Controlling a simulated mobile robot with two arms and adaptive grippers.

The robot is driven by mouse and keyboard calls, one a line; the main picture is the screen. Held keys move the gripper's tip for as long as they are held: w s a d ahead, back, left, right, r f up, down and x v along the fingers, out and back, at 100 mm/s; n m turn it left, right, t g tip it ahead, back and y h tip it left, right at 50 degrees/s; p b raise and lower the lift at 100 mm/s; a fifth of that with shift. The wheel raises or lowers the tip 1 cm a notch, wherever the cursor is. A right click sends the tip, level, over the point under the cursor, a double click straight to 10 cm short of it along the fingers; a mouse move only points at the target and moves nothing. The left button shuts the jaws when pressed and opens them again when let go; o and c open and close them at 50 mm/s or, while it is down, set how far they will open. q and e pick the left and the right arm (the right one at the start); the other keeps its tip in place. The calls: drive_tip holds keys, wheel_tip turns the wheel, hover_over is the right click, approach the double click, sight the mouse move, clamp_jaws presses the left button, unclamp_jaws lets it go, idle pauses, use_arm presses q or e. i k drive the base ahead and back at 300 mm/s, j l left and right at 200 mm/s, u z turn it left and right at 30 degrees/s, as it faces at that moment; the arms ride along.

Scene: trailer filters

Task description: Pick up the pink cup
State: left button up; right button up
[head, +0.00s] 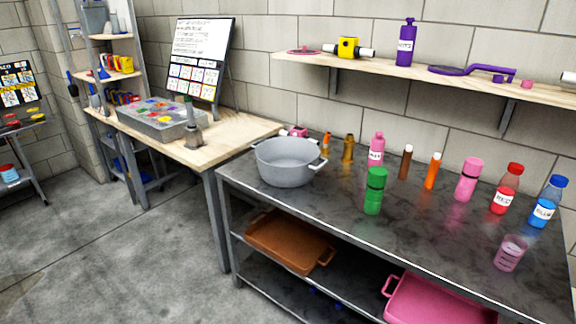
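A pink translucent cup (510,254) stands upright near the front right of the dark metal table (330,215), with a pale mark on its side. Other pink things are on the same table: a pink bottle (376,151) near the back and a larger pink container (467,180) behind the cup. Neither of my grippers is in view.
A grey pot (286,162) stands at the table's left end. A green container (374,191), a red-capped bottle (506,190) and a blue-capped bottle (547,202) stand nearby. A wooden shelf (450,83) overhangs the back. The front middle of the tabletop is clear.

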sight(512, 247)
drive_tip(key=z, duration=1.45)
drive_tip(key=i+l, duration=0.15)
drive_tip(key=l, duration=0.15)
drive_tip(key=i+l+u, duration=0.1)
drive_tip(key=l, duration=0.2)
drive_tip(key=i, duration=0.05)
